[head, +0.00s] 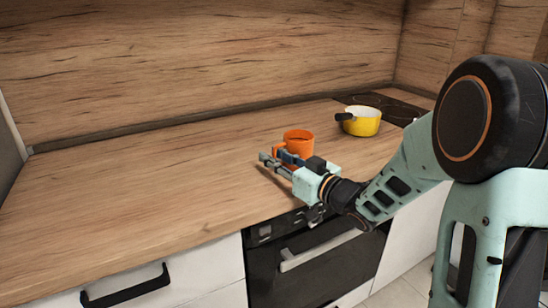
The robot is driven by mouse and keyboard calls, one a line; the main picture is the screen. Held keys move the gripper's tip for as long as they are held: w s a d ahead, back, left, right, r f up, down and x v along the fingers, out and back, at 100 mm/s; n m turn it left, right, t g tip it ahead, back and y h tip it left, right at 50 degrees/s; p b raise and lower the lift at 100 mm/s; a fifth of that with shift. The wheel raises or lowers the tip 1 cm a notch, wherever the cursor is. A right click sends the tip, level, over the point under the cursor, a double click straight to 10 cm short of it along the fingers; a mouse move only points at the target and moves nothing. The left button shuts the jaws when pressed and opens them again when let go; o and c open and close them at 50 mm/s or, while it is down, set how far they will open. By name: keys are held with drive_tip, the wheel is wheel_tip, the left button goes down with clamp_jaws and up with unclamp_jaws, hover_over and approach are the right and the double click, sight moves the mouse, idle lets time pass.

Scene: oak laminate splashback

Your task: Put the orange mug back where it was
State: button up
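The orange mug (298,137) is upright at the counter's front half, right of centre in the head view. Its rim and upper body show; its lower part is hidden behind my gripper. My gripper (277,160) reaches in from the right, its fingers pointing left, low over the wooden counter (150,170). The fingers are in front of the mug and overlap it in the picture. I cannot tell whether they touch or hold the mug, or whether the mug rests on the counter.
A yellow pot (362,121) with a dark handle stands behind and right of the mug, near the black hob (398,106). The left part of the counter is clear. An oven (310,262) with a pale handle is below the front edge. A wooden splashback (200,60) closes the back.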

drive_tip(key=shift+r, duration=0.35)
drive_tip(key=p+v, duration=0.1)
drive_tip(key=v, duration=1.1)
drive_tip(key=shift+p, duration=0.3)
drive_tip(key=shift+w+d+f, duration=0.1)
